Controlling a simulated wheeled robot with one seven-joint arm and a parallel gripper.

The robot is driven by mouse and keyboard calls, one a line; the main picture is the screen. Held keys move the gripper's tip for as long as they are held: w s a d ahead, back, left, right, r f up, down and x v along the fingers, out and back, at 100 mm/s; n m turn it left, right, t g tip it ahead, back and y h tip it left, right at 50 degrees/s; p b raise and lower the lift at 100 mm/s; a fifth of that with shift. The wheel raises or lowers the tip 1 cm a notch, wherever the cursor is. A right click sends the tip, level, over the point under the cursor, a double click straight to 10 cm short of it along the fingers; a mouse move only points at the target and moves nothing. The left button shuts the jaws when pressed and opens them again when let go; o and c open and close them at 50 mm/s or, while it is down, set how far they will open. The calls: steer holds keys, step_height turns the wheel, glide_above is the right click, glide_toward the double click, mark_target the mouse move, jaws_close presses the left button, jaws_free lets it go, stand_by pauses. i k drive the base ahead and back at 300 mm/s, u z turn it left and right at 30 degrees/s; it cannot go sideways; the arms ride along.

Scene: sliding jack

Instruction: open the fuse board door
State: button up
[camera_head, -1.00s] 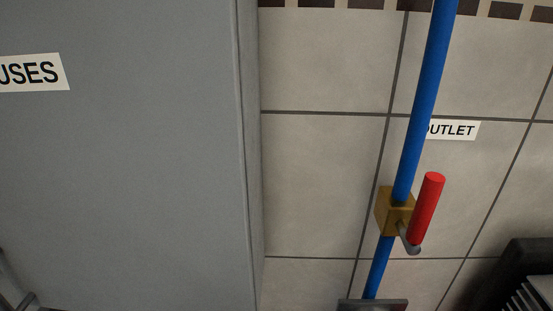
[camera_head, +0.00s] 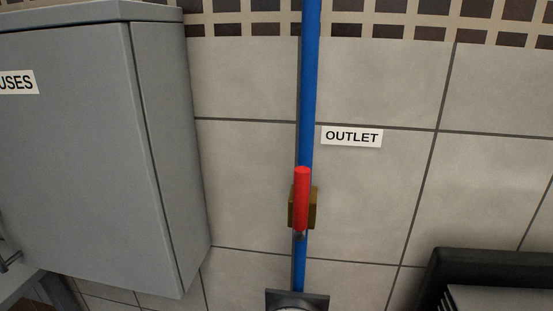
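The fuse board is a grey wall box at the left of the head view. Its front door (camera_head: 75,150) looks shut against the box side (camera_head: 170,145). A white label (camera_head: 16,82) on the door reads "USES", with its left part cut off by the frame edge. A grey metal piece (camera_head: 8,258) shows at the far left edge, by the lower part of the door; I cannot tell whether it is the handle. My gripper is not in view.
A blue vertical pipe (camera_head: 309,80) runs down the tiled wall, with a brass valve (camera_head: 315,208) and red lever (camera_head: 302,195). An "OUTLET" label (camera_head: 352,138) is beside it. A black-edged object (camera_head: 450,258) stands at lower right.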

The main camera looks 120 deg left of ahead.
mark_target(81, 196)
steer(key=u, duration=0.05)
steer(key=i, duration=0.3)
steer(key=u, duration=5.25)
steer(key=i, duration=0.5)
steer(key=u, duration=0.5)
steer(key=k, duration=0.65)
steer(key=u, duration=0.7)
steer(key=i, duration=1.5)
steer(key=z, duration=0.85)
